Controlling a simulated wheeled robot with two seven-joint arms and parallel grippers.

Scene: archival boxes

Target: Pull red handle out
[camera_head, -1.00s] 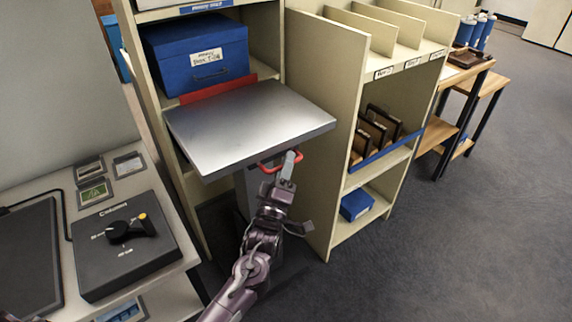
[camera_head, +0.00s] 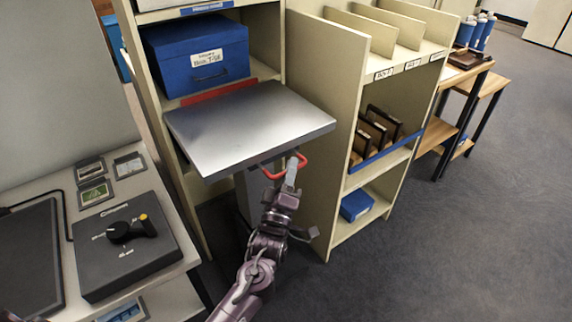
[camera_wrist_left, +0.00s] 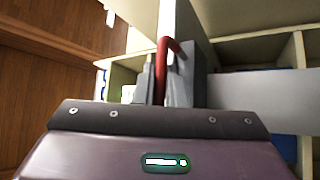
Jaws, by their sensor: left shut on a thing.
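The red handle (camera_head: 272,174) is a looped bar under the front edge of a grey metal platform (camera_head: 250,125) in the head view. My left gripper (camera_head: 294,170) is at the right part of the handle and shut on it. In the left wrist view the red handle (camera_wrist_left: 161,70) stands between the two grey fingers of the gripper (camera_wrist_left: 164,88). The handle's mount under the platform is mostly hidden. My right gripper is not in view.
A blue box (camera_head: 200,55) sits on the shelf behind the platform. A cream shelf unit (camera_head: 318,110) stands close to the right of my left gripper. A desk with a black control box (camera_head: 125,245) is at the left. Open floor (camera_head: 450,240) lies to the right.

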